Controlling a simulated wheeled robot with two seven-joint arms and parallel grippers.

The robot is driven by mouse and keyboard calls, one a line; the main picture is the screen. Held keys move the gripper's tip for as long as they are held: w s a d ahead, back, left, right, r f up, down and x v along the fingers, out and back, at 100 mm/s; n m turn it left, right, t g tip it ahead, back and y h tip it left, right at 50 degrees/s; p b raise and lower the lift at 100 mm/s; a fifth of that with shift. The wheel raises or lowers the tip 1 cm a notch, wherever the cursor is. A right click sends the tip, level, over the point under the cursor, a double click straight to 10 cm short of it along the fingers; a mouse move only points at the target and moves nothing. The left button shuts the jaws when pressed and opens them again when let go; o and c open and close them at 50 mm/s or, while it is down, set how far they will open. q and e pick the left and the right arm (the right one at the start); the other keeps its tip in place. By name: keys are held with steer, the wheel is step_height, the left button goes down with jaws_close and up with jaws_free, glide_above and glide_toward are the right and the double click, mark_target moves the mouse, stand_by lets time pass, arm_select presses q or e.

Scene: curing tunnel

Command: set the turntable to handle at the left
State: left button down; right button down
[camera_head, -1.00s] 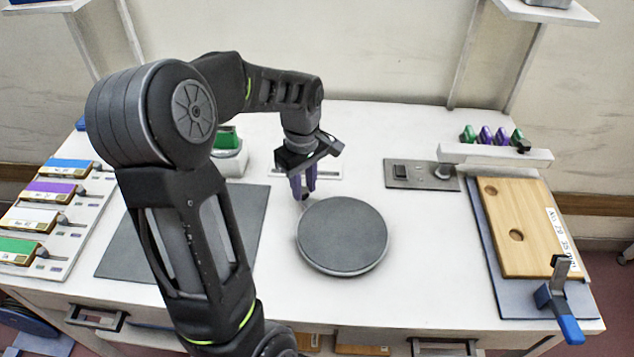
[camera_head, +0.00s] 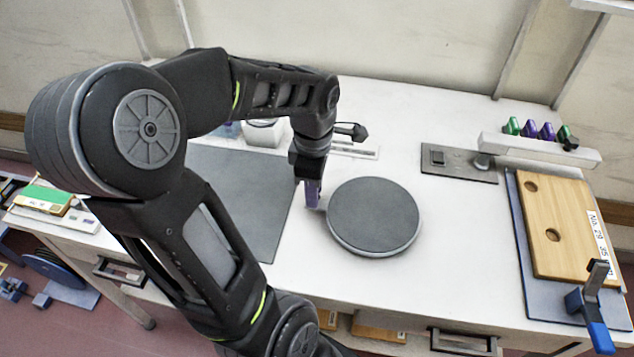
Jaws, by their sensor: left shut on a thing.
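The turntable is a round dark grey disc (camera_head: 374,214) with a pale rim, lying flat on the white bench. My left gripper (camera_head: 312,197), with purple fingertips, points down at the disc's left edge, slightly toward the back. It is shut on the turntable's handle, which is mostly hidden by the fingers; only a small bit shows between them and the rim. My right gripper is not in view.
A grey mat (camera_head: 245,185) lies left of the turntable, partly behind my left arm. A switch plate (camera_head: 458,163) and a wooden board (camera_head: 568,225) with a blue-handled clamp (camera_head: 592,305) are to the right. Bench in front of the disc is clear.

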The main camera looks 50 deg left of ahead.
arm_select(q)
steer(key=shift+s+d, duration=0.1)
stand_by(0.4)
steer(key=c, duration=1.1)
jaws_free()
steer(key=shift+c, duration=0.2)
steer(key=shift+r, duration=0.1)
step_height(320, 180, up, 8)
steer(key=shift+f, duration=0.2)
steer(key=shift+s, duration=0.1)
